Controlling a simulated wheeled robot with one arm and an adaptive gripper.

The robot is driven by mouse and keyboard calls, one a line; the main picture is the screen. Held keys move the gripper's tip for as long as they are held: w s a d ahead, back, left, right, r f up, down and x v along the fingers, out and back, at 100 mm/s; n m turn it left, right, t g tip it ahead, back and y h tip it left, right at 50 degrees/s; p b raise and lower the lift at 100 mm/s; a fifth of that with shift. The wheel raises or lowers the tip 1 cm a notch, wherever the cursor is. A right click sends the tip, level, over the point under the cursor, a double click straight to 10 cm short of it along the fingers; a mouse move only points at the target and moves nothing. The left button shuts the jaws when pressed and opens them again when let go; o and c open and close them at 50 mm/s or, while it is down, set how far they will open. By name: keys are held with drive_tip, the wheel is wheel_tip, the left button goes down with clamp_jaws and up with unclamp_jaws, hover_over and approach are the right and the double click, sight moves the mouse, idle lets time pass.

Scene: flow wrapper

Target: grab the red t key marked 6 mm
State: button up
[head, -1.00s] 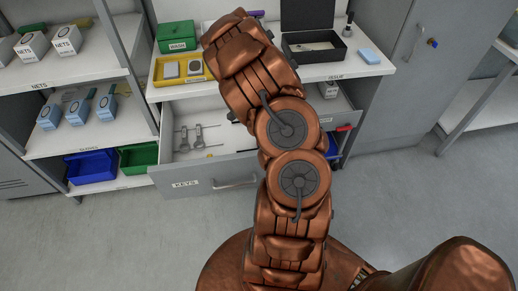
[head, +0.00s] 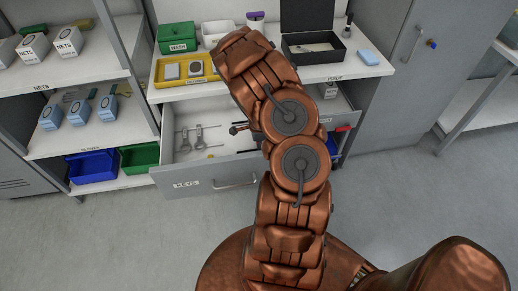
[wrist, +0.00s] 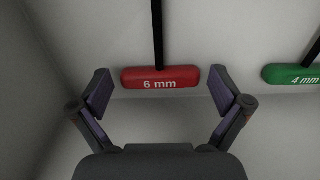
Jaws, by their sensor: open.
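The red T key (wrist: 160,77) marked "6 mm" lies on the pale drawer floor in the wrist view, its red handle across the picture and its black shaft running to the top edge. My gripper (wrist: 166,88) is open, with one finger near each end of the red handle. In the head view my arm hides the gripper and the red key, over the open drawer (head: 219,172) labelled "KEYS".
A green key (wrist: 291,74) marked "4 mm" lies to the right of the red one. Drawer walls rise close by on the left. In the head view, grey wrenches (head: 199,137) lie at the drawer's left, and a yellow tray (head: 168,83) stands on the counter above.

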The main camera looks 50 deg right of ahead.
drive_tip(key=shift+c, duration=0.3)
drive_tip(key=c, duration=0.9)
drive_tip(key=shift+o, duration=0.2)
drive_tip(key=shift+r, duration=0.1)
